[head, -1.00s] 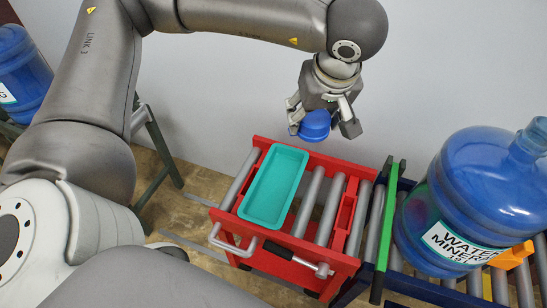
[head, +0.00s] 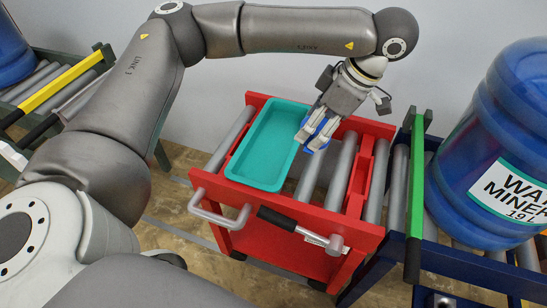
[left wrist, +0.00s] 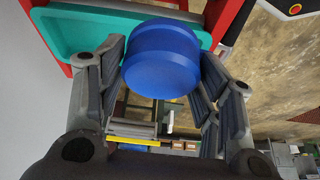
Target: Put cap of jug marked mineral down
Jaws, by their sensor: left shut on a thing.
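My left gripper (head: 322,126) is shut on a blue cap (head: 318,141). It holds the cap by the right rim of the teal tray (head: 240,167), above the red roller cart. In the left wrist view the cap (left wrist: 161,62) sits between the two fingers, with part of the teal tray (left wrist: 75,33) behind it. Whether the cap touches anything below is unclear. The blue jug labelled "WAT… MINER…" (head: 490,140) stands on the conveyor at the right, its top out of the picture. My right gripper is not in view.
A green bar (head: 416,190) stands between the cart and the jug. Another blue jug (head: 12,55) is at the far left. The tray looks empty.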

